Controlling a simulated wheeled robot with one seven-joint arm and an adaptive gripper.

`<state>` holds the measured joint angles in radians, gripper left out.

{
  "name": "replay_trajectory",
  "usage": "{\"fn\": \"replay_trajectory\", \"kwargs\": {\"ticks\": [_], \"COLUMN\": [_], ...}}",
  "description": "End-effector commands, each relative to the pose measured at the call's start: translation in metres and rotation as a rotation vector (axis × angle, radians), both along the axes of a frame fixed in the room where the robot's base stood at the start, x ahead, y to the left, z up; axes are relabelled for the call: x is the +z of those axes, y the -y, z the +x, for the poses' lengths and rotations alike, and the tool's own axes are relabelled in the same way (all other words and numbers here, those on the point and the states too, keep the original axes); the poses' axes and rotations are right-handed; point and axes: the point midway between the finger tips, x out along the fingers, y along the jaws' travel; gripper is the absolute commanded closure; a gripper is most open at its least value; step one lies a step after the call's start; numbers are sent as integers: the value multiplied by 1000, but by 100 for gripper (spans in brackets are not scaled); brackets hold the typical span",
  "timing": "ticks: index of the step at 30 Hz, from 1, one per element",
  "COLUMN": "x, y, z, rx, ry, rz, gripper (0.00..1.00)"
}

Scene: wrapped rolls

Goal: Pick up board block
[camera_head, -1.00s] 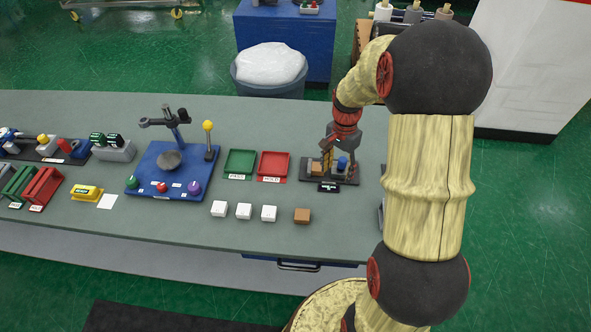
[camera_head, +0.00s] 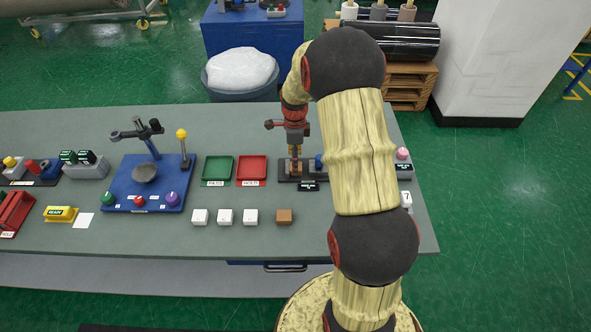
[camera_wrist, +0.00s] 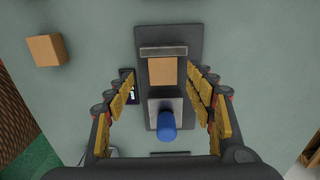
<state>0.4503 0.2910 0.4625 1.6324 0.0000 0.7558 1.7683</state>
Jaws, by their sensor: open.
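A tan block (camera_wrist: 162,71) sits in a dark fixture (camera_wrist: 195,45) in the wrist view, between a grey bar and a blue cylinder (camera_wrist: 166,124). My gripper (camera_wrist: 161,78) is open above it, with a finger on either side of the block and nothing held. In the head view my gripper (camera_head: 295,165) hangs over the dark fixture (camera_head: 284,176) and partly hides it. A second, brown block (camera_head: 284,216) lies loose on the table in front of the fixture. It also shows at the upper left of the wrist view (camera_wrist: 46,50).
Several white blocks (camera_head: 225,217) stand in a row left of the brown block. A green tray (camera_head: 218,168) and a red tray (camera_head: 252,170) lie left of the fixture. A blue board (camera_head: 150,198) with a stand is farther left. My arm hides part of the table's right side.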

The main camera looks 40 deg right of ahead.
Motion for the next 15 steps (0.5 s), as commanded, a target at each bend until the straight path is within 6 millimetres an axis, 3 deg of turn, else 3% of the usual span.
{"fn": "replay_trajectory", "kwargs": {"ticks": [9,15], "x": [-42,-47], "y": [9,10], "z": [-2,-1], "rx": [2,2], "ry": [-2,1], "rz": [1,-1], "gripper": [45,45]}}
